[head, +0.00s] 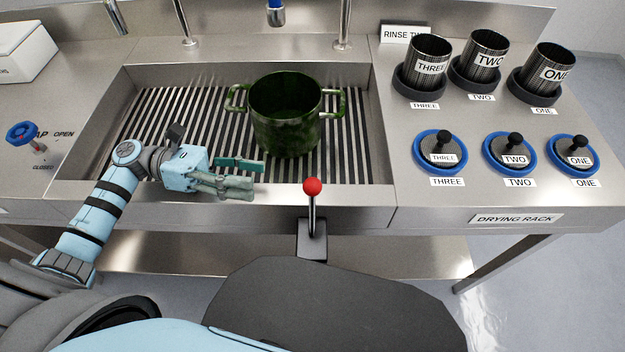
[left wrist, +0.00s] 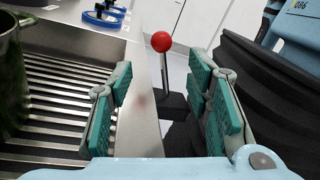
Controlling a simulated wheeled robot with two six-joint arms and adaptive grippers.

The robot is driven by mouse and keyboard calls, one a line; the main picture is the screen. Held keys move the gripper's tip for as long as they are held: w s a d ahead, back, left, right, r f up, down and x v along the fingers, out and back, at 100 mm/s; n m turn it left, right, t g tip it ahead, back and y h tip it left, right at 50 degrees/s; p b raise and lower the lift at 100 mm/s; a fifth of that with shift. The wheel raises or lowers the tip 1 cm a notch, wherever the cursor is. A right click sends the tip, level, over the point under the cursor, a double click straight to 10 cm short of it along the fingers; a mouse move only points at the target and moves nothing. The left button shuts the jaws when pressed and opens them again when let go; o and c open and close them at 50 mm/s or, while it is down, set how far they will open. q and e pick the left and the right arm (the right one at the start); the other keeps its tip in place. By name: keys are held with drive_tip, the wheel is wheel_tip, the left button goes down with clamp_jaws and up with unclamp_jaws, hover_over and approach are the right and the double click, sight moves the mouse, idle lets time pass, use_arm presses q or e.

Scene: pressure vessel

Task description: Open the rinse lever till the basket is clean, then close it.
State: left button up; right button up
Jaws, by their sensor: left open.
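The rinse lever (head: 312,208) is a dark upright rod with a red ball on top, on a block at the sink's front edge. It also shows in the left wrist view (left wrist: 162,42), beyond and between my open fingers. The basket (head: 285,112) is a two-handled pot with dark green, blotchy grime, standing on the slatted sink floor. Its edge shows at the far left of the left wrist view (left wrist: 10,75). My left gripper (head: 258,178) is open and empty, left of the lever and apart from it. My right gripper is not in view.
A blue tap knob (head: 20,133) with open and closed labels is at the left. Three mesh cups (head: 428,62) and blue-ringed lids (head: 440,152) sit on the drying rack (head: 516,219) at right. A blue-tipped spout (head: 275,14) hangs above the sink (head: 120,200).

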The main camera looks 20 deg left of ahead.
sight(312, 186)
use_arm(q)
drive_tip(key=d, duration=0.4)
drive_tip(key=d+p, duration=0.1)
drive_tip(key=d, duration=0.3)
drive_tip(key=w+d+p, duration=0.1)
drive_tip(key=d, duration=0.3)
drive_tip(key=shift+d+r, duration=0.15)
clamp_jaws()
